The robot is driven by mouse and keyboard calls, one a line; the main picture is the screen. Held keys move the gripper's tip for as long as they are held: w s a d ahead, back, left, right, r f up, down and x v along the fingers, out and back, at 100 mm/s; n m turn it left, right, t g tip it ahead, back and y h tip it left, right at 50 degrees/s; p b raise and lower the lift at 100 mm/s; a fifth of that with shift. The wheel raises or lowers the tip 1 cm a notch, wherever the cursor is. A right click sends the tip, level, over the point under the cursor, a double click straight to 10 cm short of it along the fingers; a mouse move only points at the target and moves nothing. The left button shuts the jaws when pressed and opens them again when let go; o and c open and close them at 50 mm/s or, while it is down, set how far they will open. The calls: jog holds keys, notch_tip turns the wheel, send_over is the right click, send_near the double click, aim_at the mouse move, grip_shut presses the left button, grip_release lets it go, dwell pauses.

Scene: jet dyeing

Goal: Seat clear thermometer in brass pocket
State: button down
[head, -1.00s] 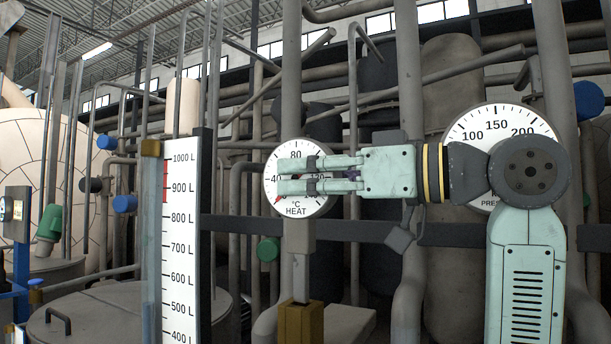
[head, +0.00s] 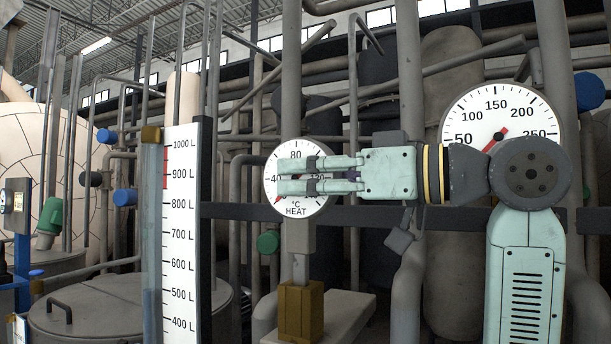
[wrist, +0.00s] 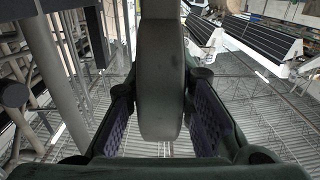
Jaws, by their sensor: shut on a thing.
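The thermometer (head: 296,205) is a round white dial marked °C HEAT with a grey neck and a thin pale stem below. It stands upright with its face toward the head camera. My gripper (head: 287,174) reaches in from the right and is shut on it; the fingers cover the dial's middle. In the wrist view the dark round thermometer body (wrist: 160,80) sits between the two pads. The brass pocket (head: 300,313) is a square block directly below. The stem's lower end meets the pocket's top and seems to enter it; how deep is hidden.
A tall litre scale (head: 180,235) with a glass tube stands close on the left. A pressure dial (head: 500,115) is behind my arm at right. A grey pipe (head: 408,150) rises behind my gripper. A lidded vessel (head: 100,312) is at lower left.

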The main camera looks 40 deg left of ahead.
aim_at(329, 206)
jog(key=shift+f+b, duration=1.2)
jog(key=shift+f, duration=0.5)
jog(key=c, duration=1.3)
grip_release()
jog(key=shift+d, duration=0.15)
jog(key=v, duration=0.7)
jog(key=shift+d, duration=0.15)
